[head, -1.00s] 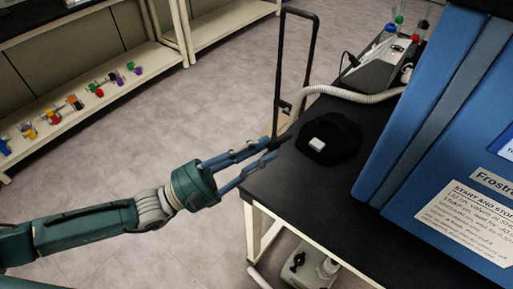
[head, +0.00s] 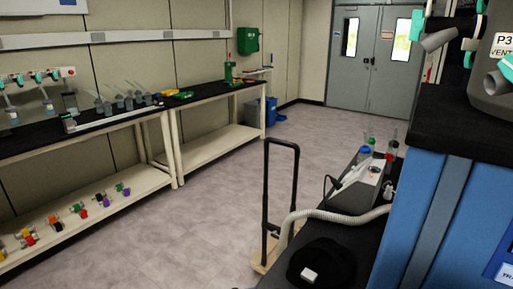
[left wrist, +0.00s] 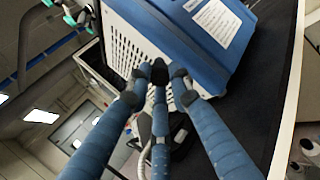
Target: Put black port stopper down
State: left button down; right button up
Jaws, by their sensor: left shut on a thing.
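My left gripper (left wrist: 158,90) shows in the left wrist view, its blue fingers closed together at the tips. A small dark piece, the black port stopper (left wrist: 159,74), shows between the fingertips; its shape is mostly hidden by them. The blue freeze dryer (left wrist: 190,45) with its vented side panel lies beyond the fingers. The black bench top (left wrist: 262,110) is at the right of that view. The left gripper is outside the head view now. My right gripper is in neither view.
In the head view, a black cap-like item (head: 322,262) with a small white block lies on the bench beside the freeze dryer (head: 425,215). A pale hose (head: 340,217) and a grey device (head: 360,190) are behind it. A black-handled cart (head: 267,200) stands left of the bench.

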pick_arm(q)
jog(key=s+d+r+n+t+y, duration=0.1)
jog(key=s+d+r+n+t, duration=0.15)
jog(key=t, duration=0.25)
jog(key=s+a+f+n+t+y, duration=0.1)
jog(key=a+f+n+t+y, duration=0.3)
jog(key=a+n+t+y, duration=0.3)
jog(key=s+a+f+n+t+y, duration=0.2)
jog(key=a+f+n+t+y, duration=0.2)
jog(key=a+n+t+y, duration=0.3)
jog(key=a+y, duration=0.5)
jog(key=y, duration=0.1)
